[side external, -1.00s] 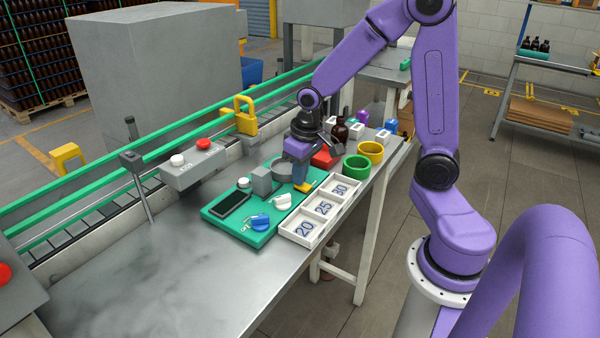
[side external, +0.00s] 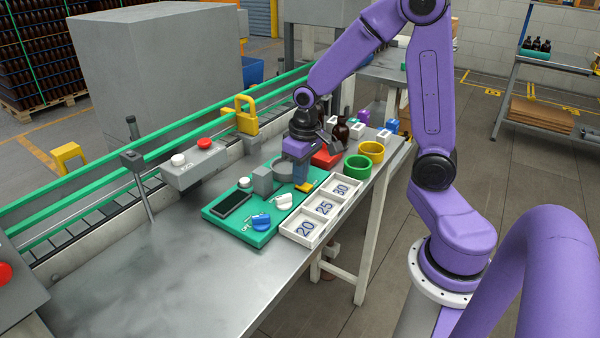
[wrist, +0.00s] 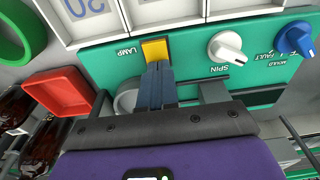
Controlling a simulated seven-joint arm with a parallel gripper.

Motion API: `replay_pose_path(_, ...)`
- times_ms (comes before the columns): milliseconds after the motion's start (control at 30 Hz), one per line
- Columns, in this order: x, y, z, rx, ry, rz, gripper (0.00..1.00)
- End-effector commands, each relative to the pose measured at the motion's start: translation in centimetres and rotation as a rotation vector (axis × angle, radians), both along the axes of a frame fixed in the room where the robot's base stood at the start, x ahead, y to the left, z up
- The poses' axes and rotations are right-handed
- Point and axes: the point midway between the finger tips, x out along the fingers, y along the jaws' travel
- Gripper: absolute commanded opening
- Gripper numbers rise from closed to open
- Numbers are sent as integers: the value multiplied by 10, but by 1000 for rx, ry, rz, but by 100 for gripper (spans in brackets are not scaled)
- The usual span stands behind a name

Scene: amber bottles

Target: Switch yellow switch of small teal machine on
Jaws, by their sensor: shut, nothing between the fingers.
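The small teal machine (side external: 262,236) lies flat on the metal table; its teal panel fills the upper part of the wrist view (wrist: 113,58). The yellow switch (wrist: 155,49) sits at the panel edge beside the word LAMP; in the side view (side external: 307,188) it is mostly hidden by my fingers. My gripper (wrist: 155,72) is shut and empty, pointing down, its fingertips right at the switch's near edge. I cannot tell whether they touch it. The white SPIN knob (wrist: 226,47) and blue knob (wrist: 294,39) are on the same panel.
A white numbered tray (side external: 290,229) runs along the machine's front side. A red box (side external: 325,158), green ring (side external: 357,168), yellow ring (side external: 371,151) and brown bottle (side external: 340,132) stand beyond my gripper. A grey button box (side external: 190,168) is behind.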

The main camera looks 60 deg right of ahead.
Motion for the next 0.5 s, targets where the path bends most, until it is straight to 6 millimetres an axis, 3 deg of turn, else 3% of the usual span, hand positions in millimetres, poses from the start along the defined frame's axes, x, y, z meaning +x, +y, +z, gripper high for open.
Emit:
replay_pose_path(33,-11,0,-4,-3,32,1,0)
replay_pose_path(100,-14,0,-4,-3,33,1,0)
replay_pose_path(500,-16,-1,-2,-4,31,-1,0)
